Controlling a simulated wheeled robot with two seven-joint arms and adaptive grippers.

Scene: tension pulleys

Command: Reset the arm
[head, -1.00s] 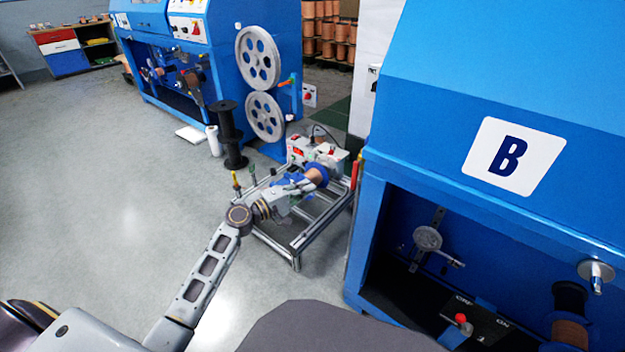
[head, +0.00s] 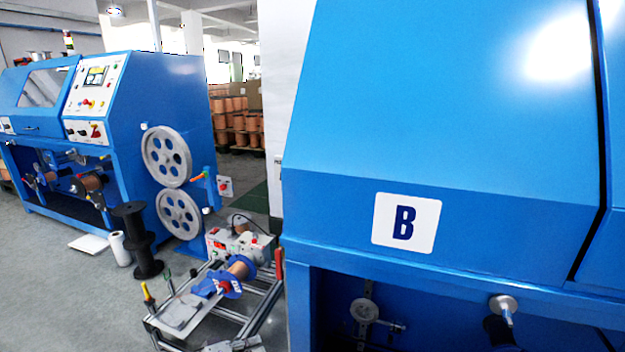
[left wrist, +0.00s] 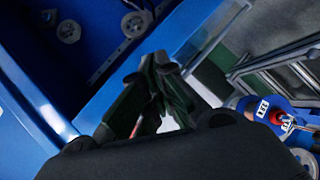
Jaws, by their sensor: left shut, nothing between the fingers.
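My left gripper (left wrist: 160,62) shows in the left wrist view, its dark fingers together and empty. It is apart from the spool with blue flanges and copper wire (left wrist: 268,110) at the right of that view. In the head view this spool (head: 240,268) lies on a metal frame cart (head: 262,312). Machine B (head: 440,120) fills the right side, with a pale pulley (head: 364,311) in its dark lower bay. That bay also shows at the top left of the left wrist view. My right gripper is out of both views.
A second blue machine (head: 155,85) with two large grey wheels (head: 167,156) stands at the left. A black empty reel (head: 138,240) and a white roll (head: 120,248) stand on the floor before it. Grey floor (head: 60,300) is clear at the lower left.

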